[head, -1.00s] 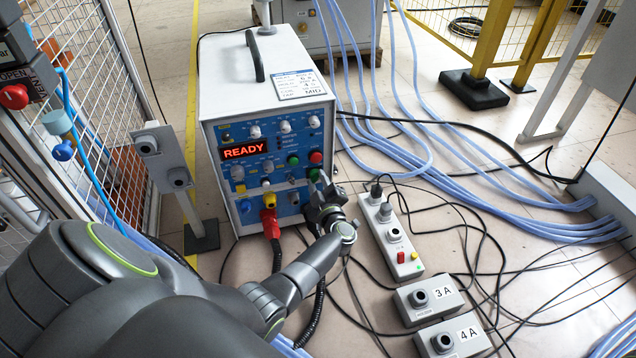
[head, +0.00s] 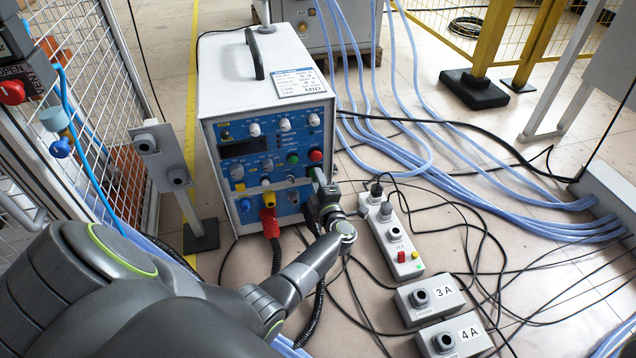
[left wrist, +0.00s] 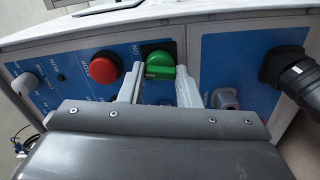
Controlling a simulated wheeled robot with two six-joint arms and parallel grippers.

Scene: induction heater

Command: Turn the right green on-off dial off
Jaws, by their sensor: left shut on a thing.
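The induction heater (head: 264,80) is a white box with a blue front panel. Its display (head: 243,148) is dark. The green on-off dial (left wrist: 160,66) shows in the left wrist view, beside a round red button (left wrist: 105,69). My left gripper (left wrist: 160,82) is shut on the green dial, with one finger on each side of its handle. In the head view my left gripper (head: 318,187) is at the lower right of the panel and hides most of the dial. My right gripper is not in view.
Above the gripper are a green button (head: 293,158) and a red button (head: 315,155). A red plug (head: 270,222) with a cable sticks out of the panel's lower part. A power strip (head: 391,238) and boxes marked 3A (head: 430,298) and 4A (head: 453,338) lie right of the arm, among cables.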

